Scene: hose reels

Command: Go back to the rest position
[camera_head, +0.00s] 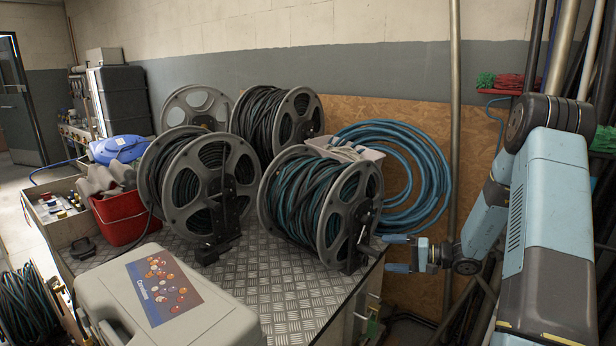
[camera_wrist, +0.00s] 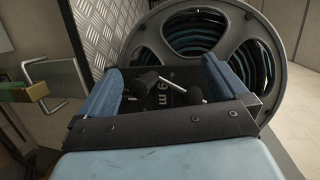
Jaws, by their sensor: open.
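My gripper (camera_head: 392,253) is at the right edge of the metal-topped bench (camera_head: 285,300) in the head view. Its two blue fingers are apart, pointing left toward the front hose reel (camera_head: 345,215), which holds dark green hose. In the wrist view my gripper (camera_wrist: 160,74) is open in front of the reel's grey side disc (camera_wrist: 265,55). A dark crank knob (camera_wrist: 146,79) and part of the hub show between the fingers. I cannot tell whether either finger touches the crank. My blue arm comes in from the right.
Several other reels (camera_head: 190,180) stand on the bench. A coiled blue hose (camera_head: 425,170) leans behind the front reel, near a vertical pipe (camera_head: 455,110). A grey case (camera_head: 165,295) and red bucket (camera_head: 122,215) are at left. Stored poles (camera_head: 545,45) crowd the right.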

